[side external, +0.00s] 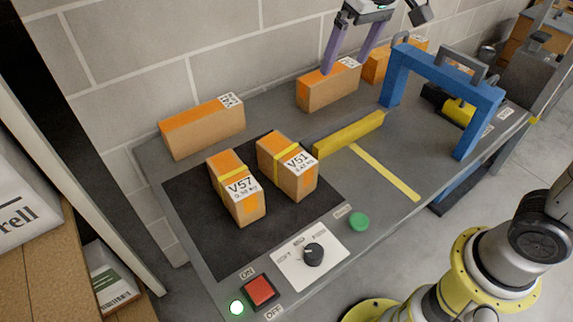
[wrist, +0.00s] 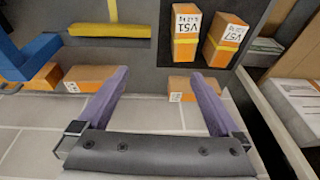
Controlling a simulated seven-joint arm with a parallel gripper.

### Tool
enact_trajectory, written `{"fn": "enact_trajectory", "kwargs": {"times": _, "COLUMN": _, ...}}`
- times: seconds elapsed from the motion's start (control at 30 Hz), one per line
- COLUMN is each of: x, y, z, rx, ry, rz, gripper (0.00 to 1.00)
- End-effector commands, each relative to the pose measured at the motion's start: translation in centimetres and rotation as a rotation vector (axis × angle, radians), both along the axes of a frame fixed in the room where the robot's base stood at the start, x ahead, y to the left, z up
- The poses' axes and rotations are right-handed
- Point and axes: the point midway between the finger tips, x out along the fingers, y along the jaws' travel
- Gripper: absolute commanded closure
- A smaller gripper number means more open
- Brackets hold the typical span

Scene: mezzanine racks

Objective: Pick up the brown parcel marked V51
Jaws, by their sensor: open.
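The brown parcel marked V51 (side external: 280,170) stands on the dark mat, with an orange top, a yellow band and a white label. It also shows in the wrist view (wrist: 186,48), beyond my fingertips. A similar parcel marked V57 (side external: 232,190) stands beside it, with a narrow gap between them. My gripper (side external: 347,67) is open and empty at the back of the bench, by the wall, over or near an orange-topped parcel (side external: 330,92). Its two purple fingers (wrist: 160,74) are spread wide in the wrist view. It is well apart from V51.
A yellow bar (side external: 348,133) lies right of V51. A blue arch (side external: 445,72) stands further right. Other parcels line the wall, one at the left (side external: 205,135) and one behind the arch (side external: 378,66). A control panel (side external: 300,270) and red switch (side external: 260,291) are at the front.

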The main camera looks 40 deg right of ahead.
Motion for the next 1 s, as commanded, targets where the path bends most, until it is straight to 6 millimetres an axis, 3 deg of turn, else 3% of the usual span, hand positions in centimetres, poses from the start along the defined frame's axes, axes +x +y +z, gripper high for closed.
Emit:
{"fn": "enact_trajectory", "kwargs": {"times": 0.1, "x": 3.8, "y": 2.8, "z": -3.6, "rx": -0.012, "ry": 0.076, "rz": 0.033, "gripper": 0.0}}
{"fn": "enact_trajectory", "kwargs": {"times": 0.3, "x": 7.0, "y": 6.6, "z": -10.0, "rx": -0.041, "ry": 0.179, "rz": 0.09, "gripper": 0.0}}
{"fn": "enact_trajectory", "kwargs": {"times": 0.43, "x": 7.1, "y": 7.9, "z": -13.2, "rx": -0.058, "ry": 0.234, "rz": 0.114, "gripper": 0.0}}
{"fn": "enact_trajectory", "kwargs": {"times": 0.6, "x": 6.7, "y": 8.6, "z": -15.2, "rx": -0.066, "ry": 0.261, "rz": 0.131, "gripper": 0.0}}
{"fn": "enact_trajectory", "kwargs": {"times": 1.0, "x": 6.7, "y": 8.6, "z": -21.9, "rx": -0.066, "ry": 0.261, "rz": 0.13, "gripper": 0.0}}
